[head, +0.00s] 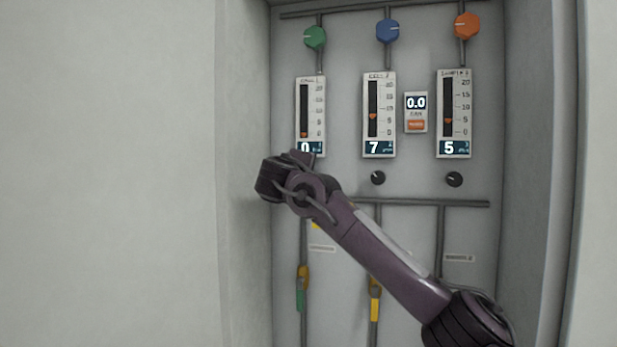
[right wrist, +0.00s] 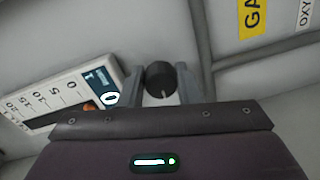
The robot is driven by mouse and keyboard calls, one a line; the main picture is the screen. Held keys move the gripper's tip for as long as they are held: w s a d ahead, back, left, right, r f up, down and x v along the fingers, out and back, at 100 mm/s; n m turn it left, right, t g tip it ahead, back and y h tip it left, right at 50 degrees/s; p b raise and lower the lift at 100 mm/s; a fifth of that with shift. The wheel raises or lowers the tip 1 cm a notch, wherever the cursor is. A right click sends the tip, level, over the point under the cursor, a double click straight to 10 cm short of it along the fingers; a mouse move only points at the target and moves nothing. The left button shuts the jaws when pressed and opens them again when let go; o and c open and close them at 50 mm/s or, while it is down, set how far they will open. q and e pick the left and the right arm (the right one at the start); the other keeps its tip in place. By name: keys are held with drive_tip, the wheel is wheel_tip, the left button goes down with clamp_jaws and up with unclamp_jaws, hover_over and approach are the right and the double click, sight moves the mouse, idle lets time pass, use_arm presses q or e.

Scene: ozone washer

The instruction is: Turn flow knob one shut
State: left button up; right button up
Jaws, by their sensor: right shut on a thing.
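Flow knob one is a black round knob (right wrist: 160,75) with a pale pointer line, in the right wrist view. My right gripper (right wrist: 162,84) is shut on it, with one grey finger on each side. In the head view my right arm hides this knob, below the left flow meter (head: 310,108). That meter's display reads 0 and its orange marker sits at the bottom of the scale. The meter also shows in the right wrist view (right wrist: 60,92), beside the fingers. My left gripper is not in view.
The middle meter (head: 379,110) reads 7 and the right meter (head: 454,110) reads 5. Their black knobs (head: 377,178) (head: 454,179) are below them. A small display (head: 416,103) reads 0.0. Pipes run below. The recess's left wall (head: 244,120) is close to my right wrist.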

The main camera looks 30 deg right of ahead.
drive_tip(key=n+p, duration=0.1)
drive_tip(key=n, duration=0.3)
drive_tip(key=shift+n, duration=0.3)
drive_tip(key=n, duration=0.2)
drive_tip(key=n+p, duration=0.1)
drive_tip(key=n, duration=0.1)
drive_tip(key=shift+w+g+h, duration=0.1)
drive_tip(key=shift+g+h, duration=0.2)
drive_tip(key=shift+n, duration=0.4)
drive_tip(key=o, duration=1)
drive_tip(key=shift+a, duration=0.1)
drive_tip(key=b+v, duration=0.4)
drive_tip(key=v, duration=0.3)
drive_tip(key=shift+s+a, duration=0.3)
